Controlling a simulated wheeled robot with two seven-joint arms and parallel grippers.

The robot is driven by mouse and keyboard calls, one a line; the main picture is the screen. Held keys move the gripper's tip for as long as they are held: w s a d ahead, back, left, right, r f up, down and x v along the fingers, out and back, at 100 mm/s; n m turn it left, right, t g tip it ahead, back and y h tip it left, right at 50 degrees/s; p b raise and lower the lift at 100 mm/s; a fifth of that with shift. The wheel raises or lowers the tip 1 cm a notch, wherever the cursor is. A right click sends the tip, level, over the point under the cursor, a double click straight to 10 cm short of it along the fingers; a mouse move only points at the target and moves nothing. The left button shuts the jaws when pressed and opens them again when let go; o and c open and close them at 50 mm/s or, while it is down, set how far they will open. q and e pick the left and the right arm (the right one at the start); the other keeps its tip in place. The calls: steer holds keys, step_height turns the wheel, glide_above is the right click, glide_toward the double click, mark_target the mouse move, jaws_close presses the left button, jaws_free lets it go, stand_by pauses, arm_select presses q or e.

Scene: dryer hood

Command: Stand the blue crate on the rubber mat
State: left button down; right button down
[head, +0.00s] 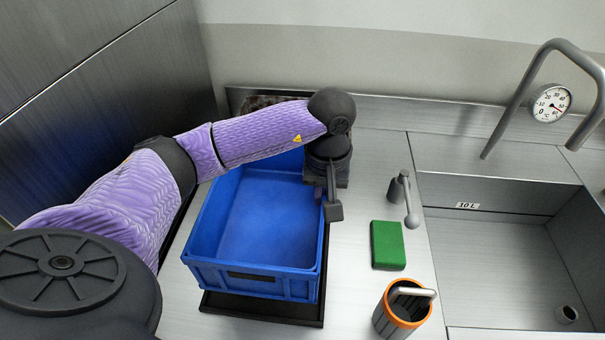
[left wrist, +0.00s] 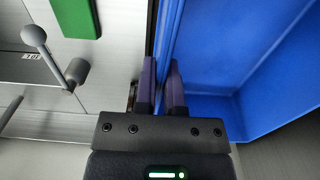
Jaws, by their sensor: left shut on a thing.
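The blue crate (head: 255,272) is open-topped, empty and looks upright in the head view. A dark flat mat (head: 262,312) shows under it, sticking out along the front and a little at the right. I cannot tell whether the crate's base touches the mat. My left gripper (head: 328,200) is at the crate's right wall, shut on its rim. In the left wrist view the gripper's fingers (left wrist: 160,88) pinch the blue wall, with the inside of the crate (left wrist: 225,60) to the right. The arm hides the crate's back left part. My right gripper is not in view.
A green sponge (head: 387,245), a grey lever tap (head: 404,195) and an orange-rimmed container (head: 402,308) stand right of the crate. A sink (head: 500,265) lies farther right, under a bent pipe with a gauge (head: 551,102). A metal wall (head: 110,90) rises at the left.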

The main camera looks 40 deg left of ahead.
arm_select(q)
step_height(320, 180, down, 6)
steer(key=shift+s+r, duration=0.1)
steer(key=shift+r, duration=0.1)
steer(key=shift+f+b, duration=0.2)
steer(key=shift+b, duration=0.2)
steer(key=c, duration=0.7)
jaws_free()
steer(key=shift+d+r, duration=0.1)
step_height(320, 180, up, 12)
steer(key=shift+r+p, duration=0.15)
steer(key=shift+p, duration=0.5)
